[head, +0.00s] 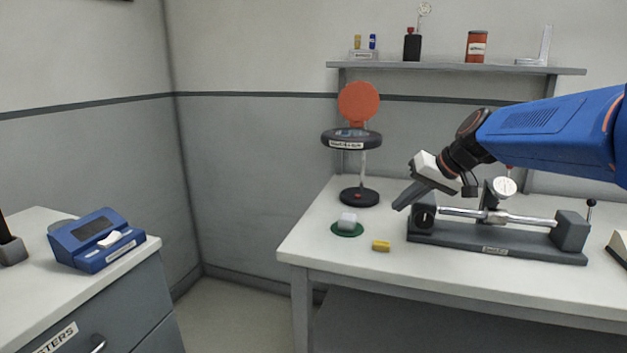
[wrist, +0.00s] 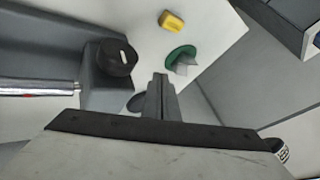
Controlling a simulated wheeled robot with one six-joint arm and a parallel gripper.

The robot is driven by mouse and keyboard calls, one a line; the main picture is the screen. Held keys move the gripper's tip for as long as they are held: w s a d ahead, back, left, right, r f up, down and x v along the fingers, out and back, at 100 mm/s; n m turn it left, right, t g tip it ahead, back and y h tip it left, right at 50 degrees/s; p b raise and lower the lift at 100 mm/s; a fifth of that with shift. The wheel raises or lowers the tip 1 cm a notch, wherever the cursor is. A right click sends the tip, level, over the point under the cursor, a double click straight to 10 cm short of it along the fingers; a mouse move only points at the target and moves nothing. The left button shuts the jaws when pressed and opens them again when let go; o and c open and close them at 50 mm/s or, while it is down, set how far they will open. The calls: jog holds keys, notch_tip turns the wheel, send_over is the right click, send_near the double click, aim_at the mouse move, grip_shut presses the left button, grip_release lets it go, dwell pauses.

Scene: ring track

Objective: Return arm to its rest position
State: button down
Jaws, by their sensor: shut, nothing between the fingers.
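In the wrist view the green disc (wrist: 176,56) and the yellow block (wrist: 172,21) appear beyond the fingertips.
A stand with an orange disc (head: 359,101) rises from the white table (head: 318,240) behind the green disc. A shelf (head: 460,70) with several small items is on the back wall. A blue box device (head: 97,243) sits on the left cabinet. Open floor lies between cabinet and table.

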jog(key=s+d+f+h, duration=0.2)
jog(key=s+f, duration=0.3)
jog(key=s, duration=0.6)
jog(key=s+d+f+h, duration=0.1)
jog(key=s+f, duration=0.4)
jog(key=s, duration=0.6)
jog(key=s+d+f+h, duration=0.2)
jog(key=s+f, duration=0.3)
jog(key=s, duration=0.6)
jog(key=shift+s+d+f+g+h, duration=0.3)
jog(key=shift+s+d+g, duration=0.1)
jog(key=shift+d, duration=0.25)
jog(key=shift+r, duration=0.1)
